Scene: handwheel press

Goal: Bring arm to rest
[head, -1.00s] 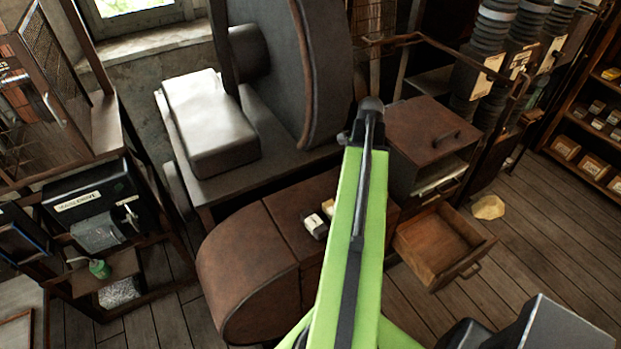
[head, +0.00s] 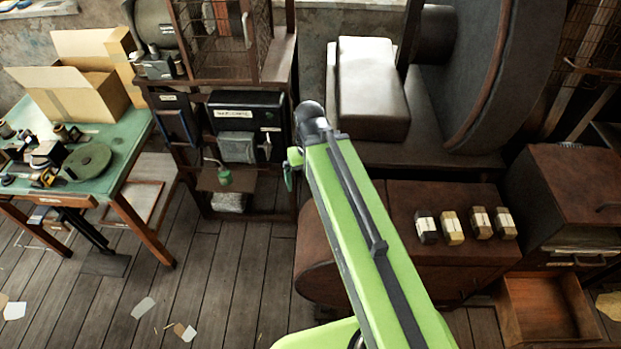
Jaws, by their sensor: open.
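My green arm (head: 375,240) reaches up from the lower right of the head view, tilting to the left. Its dark rounded end joint (head: 312,118) shows in front of the gap between the black machine on the left and the press base. My gripper is not visible; only a small part of the wrist shows beside the arm's end, and the rest is hidden behind the arm. No held object shows.
A brown cabinet (head: 440,263) with several small blocks on top lies right of the arm. An open drawer (head: 545,305) juts out at lower right. A green table (head: 115,160) with a cardboard box (head: 85,95) stands left. Floor (head: 225,275) between is mostly clear.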

